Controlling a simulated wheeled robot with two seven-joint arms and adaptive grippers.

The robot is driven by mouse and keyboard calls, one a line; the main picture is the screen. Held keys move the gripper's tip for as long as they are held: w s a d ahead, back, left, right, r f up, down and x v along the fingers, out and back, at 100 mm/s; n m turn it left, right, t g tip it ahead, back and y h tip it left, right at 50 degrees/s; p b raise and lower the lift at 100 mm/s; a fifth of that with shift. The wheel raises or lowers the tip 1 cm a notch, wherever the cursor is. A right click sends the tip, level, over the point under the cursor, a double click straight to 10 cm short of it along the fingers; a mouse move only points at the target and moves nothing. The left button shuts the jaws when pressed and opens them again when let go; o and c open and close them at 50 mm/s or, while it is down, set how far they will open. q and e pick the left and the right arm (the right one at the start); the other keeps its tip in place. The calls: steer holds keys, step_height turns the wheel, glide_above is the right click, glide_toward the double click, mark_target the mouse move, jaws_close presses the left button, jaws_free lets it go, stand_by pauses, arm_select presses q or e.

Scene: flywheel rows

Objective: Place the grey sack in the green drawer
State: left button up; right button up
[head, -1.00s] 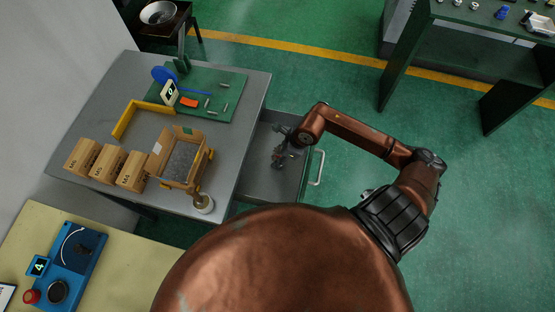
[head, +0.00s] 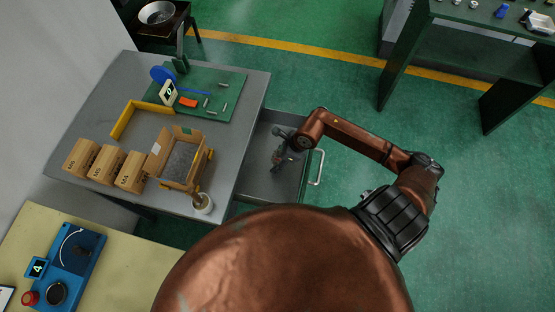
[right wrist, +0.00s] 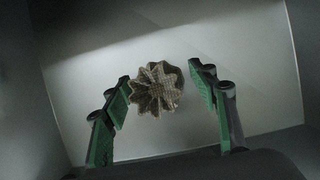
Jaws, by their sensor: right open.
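The sack (right wrist: 157,88), grey-brown with a pleated, gathered top, shows in the right wrist view on the pale floor of the open drawer (head: 258,182). The drawer is pulled out from the right side of the grey table; its inside looks grey, and it also fills the right wrist view (right wrist: 255,105). My right gripper (head: 279,158) is inside the drawer's outline, pointing down. In the right wrist view its green-padded fingers (right wrist: 163,88) are open on either side of the sack, the left one closer to it. In the head view the gripper hides the sack. My left gripper is out of view.
The grey table (head: 225,140) carries an open carton (head: 181,163), several small boxes (head: 105,165), a yellow angle piece (head: 137,117), a green mat (head: 225,85) and a small cup (head: 203,203). The drawer handle (head: 318,168) sticks out to the right. Green floor (head: 330,70) lies clear beyond.

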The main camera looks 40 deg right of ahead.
steer(key=shift+r, duration=0.2)
steer(key=p+v, duration=0.1)
steer(key=v, duration=1)
steer(key=shift+s+d+r+p, duration=0.15)
steer(key=shift+d+r+p, duration=0.05)
steer(key=shift+r+p, duration=0.15)
